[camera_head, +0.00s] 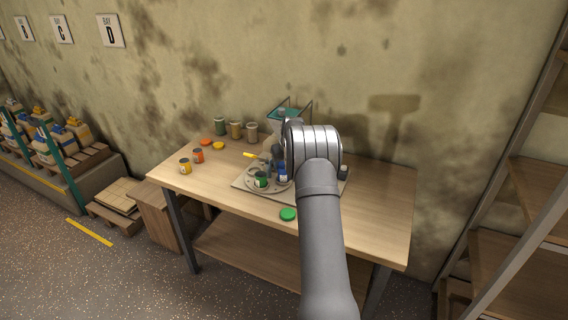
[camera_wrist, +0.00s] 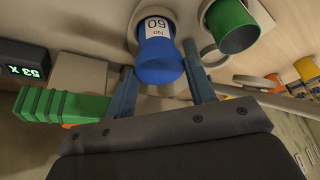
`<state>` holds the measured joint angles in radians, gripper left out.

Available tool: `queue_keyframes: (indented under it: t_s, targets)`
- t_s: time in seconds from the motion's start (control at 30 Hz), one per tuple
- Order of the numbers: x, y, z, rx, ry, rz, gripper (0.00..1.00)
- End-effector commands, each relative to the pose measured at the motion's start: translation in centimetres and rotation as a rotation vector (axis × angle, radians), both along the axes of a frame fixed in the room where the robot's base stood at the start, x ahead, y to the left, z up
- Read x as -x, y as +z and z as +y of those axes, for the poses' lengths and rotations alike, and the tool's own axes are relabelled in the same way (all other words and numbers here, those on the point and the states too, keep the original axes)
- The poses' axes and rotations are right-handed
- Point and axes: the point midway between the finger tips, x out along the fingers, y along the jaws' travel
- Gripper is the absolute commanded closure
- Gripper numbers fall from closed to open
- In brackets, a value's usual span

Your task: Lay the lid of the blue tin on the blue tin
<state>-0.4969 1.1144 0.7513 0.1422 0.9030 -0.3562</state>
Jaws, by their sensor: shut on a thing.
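The blue tin (camera_wrist: 156,27), with a white label reading "No 60", stands below my gripper in the wrist view. It also shows in the head view (camera_head: 282,177), partly hidden by my arm. The blue lid (camera_wrist: 158,72) is at the tin's top, between the two fingers of my gripper (camera_wrist: 160,60), which is shut on it. The lid lines up closely with the tin's mouth. I cannot tell whether it rests fully on the rim.
An open green tin (camera_head: 261,179) stands beside the blue tin on the grey board. A green lid (camera_head: 288,214) lies near the table's front edge. A yellow tin (camera_head: 185,166) and an orange tin (camera_head: 198,156) stand at the left. Several tins stand at the back.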

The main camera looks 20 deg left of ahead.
Motion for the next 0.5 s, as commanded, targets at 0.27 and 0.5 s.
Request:
queue_keyframes:
  t_s: [0.27,0.5]
  targets:
    - [0.01,-0.17,0.00,0.000,0.000,0.000,0.71]
    - [0.01,-0.64,-0.01,0.001,0.000,0.001,0.71]
